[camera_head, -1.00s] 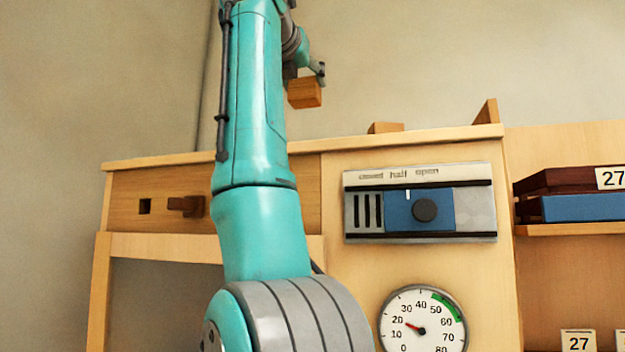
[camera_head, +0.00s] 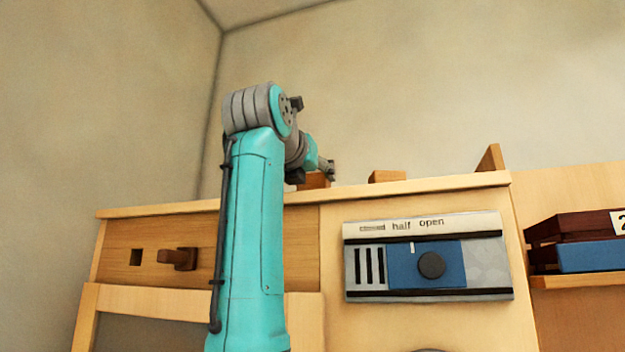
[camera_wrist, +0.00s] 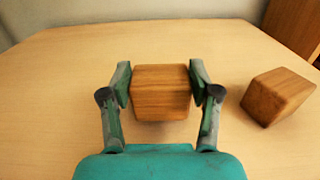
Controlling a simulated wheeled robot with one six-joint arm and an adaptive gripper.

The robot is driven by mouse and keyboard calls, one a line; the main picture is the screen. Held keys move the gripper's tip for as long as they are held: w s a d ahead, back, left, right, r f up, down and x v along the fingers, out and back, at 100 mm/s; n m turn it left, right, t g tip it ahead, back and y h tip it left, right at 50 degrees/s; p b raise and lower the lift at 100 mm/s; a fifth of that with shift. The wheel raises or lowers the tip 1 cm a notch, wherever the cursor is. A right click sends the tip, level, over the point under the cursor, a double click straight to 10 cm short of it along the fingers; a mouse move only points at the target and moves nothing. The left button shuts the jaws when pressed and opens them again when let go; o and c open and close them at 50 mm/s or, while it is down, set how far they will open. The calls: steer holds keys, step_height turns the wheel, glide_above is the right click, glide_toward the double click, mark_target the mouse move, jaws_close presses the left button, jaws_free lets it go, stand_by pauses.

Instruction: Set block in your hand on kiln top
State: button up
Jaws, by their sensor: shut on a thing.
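The wooden block (camera_wrist: 161,93) is between the two fingers of my gripper (camera_wrist: 160,88) in the wrist view, with both fingers against its sides. In the head view the same block (camera_head: 314,181) is low at the kiln top (camera_head: 420,185), partly behind my gripper (camera_head: 328,171). The block looks level and at or very near the surface; I cannot tell whether its underside touches. The kiln top also fills most of the wrist view (camera_wrist: 60,110) as a pale wooden surface.
A second wooden block (camera_wrist: 278,96) sits on the top to the right, apart from the held one; it also shows in the head view (camera_head: 387,176). An upright wooden piece (camera_head: 490,159) stands at the top's right end. The top's left side is clear.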

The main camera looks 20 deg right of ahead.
steer(key=shift+f, duration=0.45)
steer(key=shift+f, duration=0.15)
steer(key=o, duration=1.3)
steer(key=shift+s+a, duration=0.2)
steer(key=v, duration=1.1)
steer(key=shift+s, duration=0.3)
steer(key=shift+a, duration=0.1)
